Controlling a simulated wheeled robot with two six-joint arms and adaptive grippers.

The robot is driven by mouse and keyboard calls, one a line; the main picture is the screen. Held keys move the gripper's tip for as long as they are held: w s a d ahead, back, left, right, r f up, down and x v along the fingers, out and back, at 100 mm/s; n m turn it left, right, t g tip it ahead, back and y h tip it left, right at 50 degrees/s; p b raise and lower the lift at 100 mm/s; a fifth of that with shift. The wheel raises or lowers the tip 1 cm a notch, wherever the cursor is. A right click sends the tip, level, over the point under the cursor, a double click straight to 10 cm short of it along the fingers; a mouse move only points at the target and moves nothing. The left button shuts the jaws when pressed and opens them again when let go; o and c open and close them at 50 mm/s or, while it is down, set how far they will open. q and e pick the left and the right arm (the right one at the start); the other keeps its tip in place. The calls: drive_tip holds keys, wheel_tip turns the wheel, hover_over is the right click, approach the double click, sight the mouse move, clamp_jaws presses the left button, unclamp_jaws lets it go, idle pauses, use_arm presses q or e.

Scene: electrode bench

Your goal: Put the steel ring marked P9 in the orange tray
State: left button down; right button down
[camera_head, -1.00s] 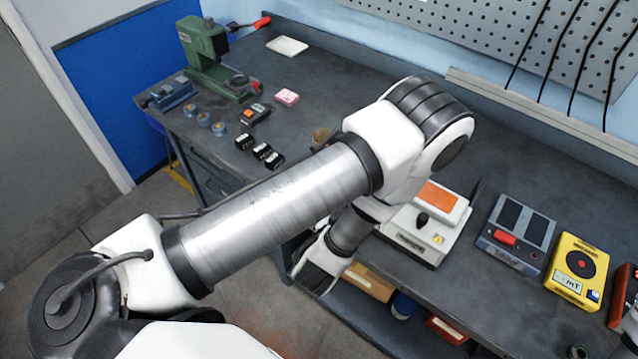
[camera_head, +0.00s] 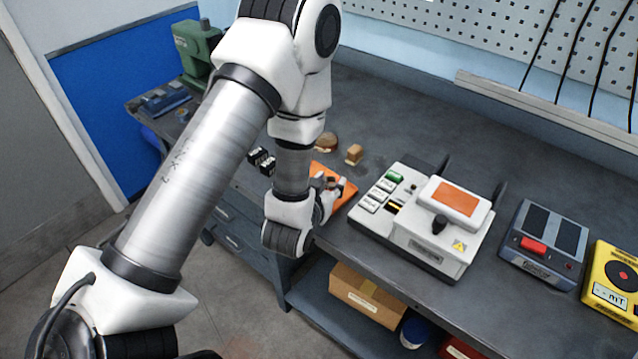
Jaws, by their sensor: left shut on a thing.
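My left gripper (camera_head: 331,188) is over the orange tray (camera_head: 347,197), low near the front edge of the bench. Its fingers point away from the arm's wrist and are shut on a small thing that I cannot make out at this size. The orange tray lies flat on the bench, partly hidden by my left wrist and gripper. I cannot read a P9 mark anywhere, and no steel ring shows clearly. My right gripper is out of view.
A white electrode device (camera_head: 425,222) stands just right of the tray. A wooden block (camera_head: 354,154) and a brown round thing (camera_head: 327,142) lie behind it. Black blocks (camera_head: 262,160) sit to the left. A grey pedal box (camera_head: 545,245) and yellow meter (camera_head: 612,285) stand farther right.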

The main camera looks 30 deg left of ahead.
use_arm(q)
drive_tip(key=a, duration=0.1)
drive_tip(key=w+a, duration=0.1)
drive_tip(key=a+p, duration=0.1)
drive_tip(key=shift+w+a+f, duration=0.15)
drive_tip(key=shift+w+a, duration=0.25)
wheel_tip(320, 180, down, 4)
drive_tip(key=shift+r+p, duration=0.2)
drive_tip(key=shift+p, duration=0.15)
drive_tip(key=shift+w, duration=0.1)
drive_tip(key=shift+f, duration=0.1)
drive_tip(key=shift+f+b, duration=0.15)
drive_tip(key=shift+b, duration=0.15)
drive_tip(key=c, duration=0.7)
unclamp_jaws()
